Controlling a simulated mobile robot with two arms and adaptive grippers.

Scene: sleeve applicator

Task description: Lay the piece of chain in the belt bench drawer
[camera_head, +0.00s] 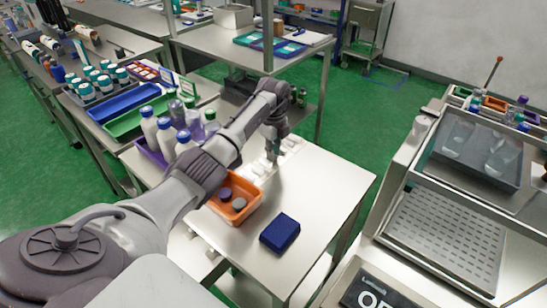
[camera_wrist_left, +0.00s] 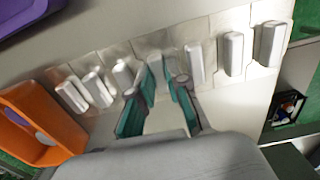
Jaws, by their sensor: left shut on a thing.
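My left gripper (camera_head: 272,154) reaches down to the far side of a steel bench (camera_head: 318,200). In the left wrist view, its teal fingers (camera_wrist_left: 164,76) are shut on one of several white handles. The free handles, such as a white handle (camera_wrist_left: 195,63), sit in a row on steel panels that look like drawer fronts. I cannot make out the piece of chain in either view, and no drawer is clearly open. My right gripper is not in view.
Bottles in a purple tray (camera_head: 150,157) stand left of my arm. The bench top right of the blue box is clear. A grey machine (camera_head: 445,240) stands at right.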

